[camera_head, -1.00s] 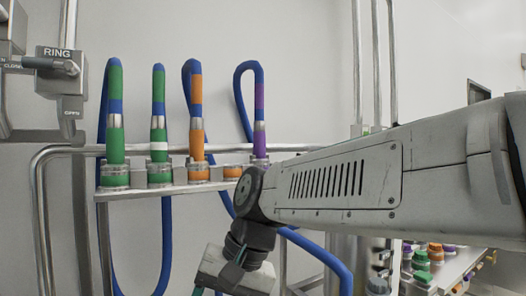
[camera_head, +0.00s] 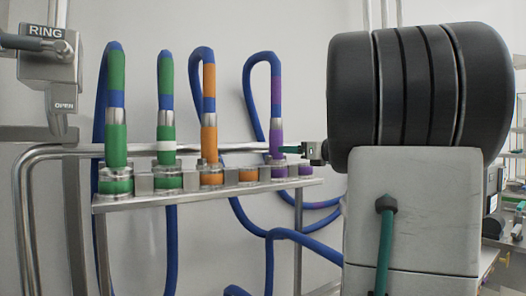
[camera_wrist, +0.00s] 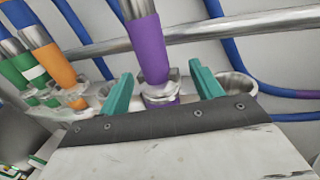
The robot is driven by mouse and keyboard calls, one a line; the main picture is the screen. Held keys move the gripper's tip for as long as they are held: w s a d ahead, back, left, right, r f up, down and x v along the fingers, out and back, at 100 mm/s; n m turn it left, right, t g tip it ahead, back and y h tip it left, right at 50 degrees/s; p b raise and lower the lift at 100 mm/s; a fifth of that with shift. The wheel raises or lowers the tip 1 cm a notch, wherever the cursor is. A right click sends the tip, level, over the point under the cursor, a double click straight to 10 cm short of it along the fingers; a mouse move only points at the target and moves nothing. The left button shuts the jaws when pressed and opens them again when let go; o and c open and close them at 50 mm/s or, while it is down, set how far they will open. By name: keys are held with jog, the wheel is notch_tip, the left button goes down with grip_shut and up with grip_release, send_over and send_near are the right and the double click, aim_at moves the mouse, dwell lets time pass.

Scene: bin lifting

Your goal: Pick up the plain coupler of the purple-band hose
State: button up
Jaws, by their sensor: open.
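The purple-band hose (camera_head: 277,90) loops up in blue with purple bands. Its plain purple coupler (camera_head: 276,138) stands upright in a socket on the metal rack. The coupler also shows in the wrist view (camera_wrist: 148,48), tilted in the picture, with a metal collar above and a socket below. My gripper (camera_wrist: 160,74) is open, with one teal finger on each side of the coupler's lower end. Contact with it cannot be told. In the head view a teal finger of my gripper (camera_head: 290,149) shows just right of the coupler; the other finger is hidden.
The rack shelf (camera_head: 215,195) also holds an orange hose coupler (camera_head: 209,143), a plain green one (camera_head: 116,145) and a white-banded green one (camera_head: 166,134). An empty orange socket (camera_head: 249,176) and an empty purple socket (camera_head: 305,170) flank the purple coupler. A metal rail (camera_head: 135,149) runs behind.

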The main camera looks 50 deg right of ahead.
aim_at(276, 148)
jog(key=w, duration=0.2)
jog(key=w+a, duration=0.1)
jog(key=w, duration=0.2)
jog(key=shift+w+r, duration=0.15)
jog(key=shift+w, duration=0.65)
jog(key=shift+s, duration=0.1)
jog(key=c, duration=1.3)
